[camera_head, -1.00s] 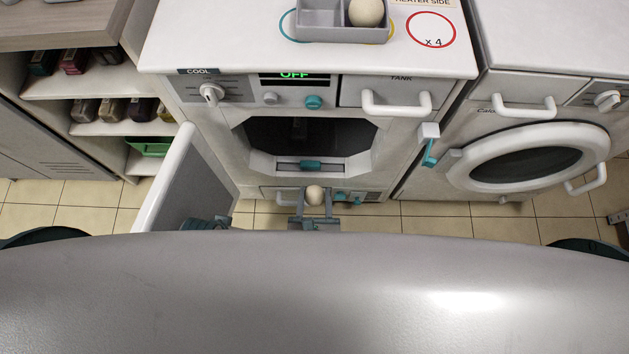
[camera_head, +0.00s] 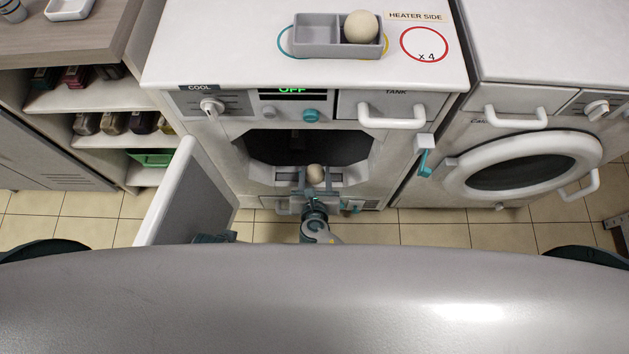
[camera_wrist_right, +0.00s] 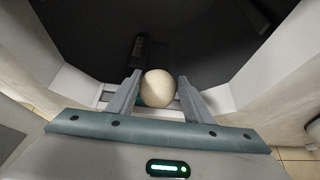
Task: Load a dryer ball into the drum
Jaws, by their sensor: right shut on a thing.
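My right gripper (camera_head: 314,186) is shut on a cream dryer ball (camera_head: 315,173) at the lower edge of the dryer's opening. In the right wrist view the ball (camera_wrist_right: 158,88) sits between the two grey fingers, in front of the dark drum (camera_wrist_right: 205,40). The drum (camera_head: 290,148) also shows dark in the head view, with the dryer door (camera_head: 172,195) swung open to the left. A second ball (camera_head: 361,27) rests in the right compartment of the grey tray (camera_head: 314,51) on the dryer top. A small part of my left gripper (camera_head: 213,238) shows low by the door; its jaws are unclear.
The open door stands left of the opening. A tank drawer with a white handle (camera_head: 392,122) and a teal latch (camera_head: 424,160) are at the right. A second machine with a shut round door (camera_head: 520,165) stands farther right. Shelves (camera_head: 95,100) with bottles are at the left.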

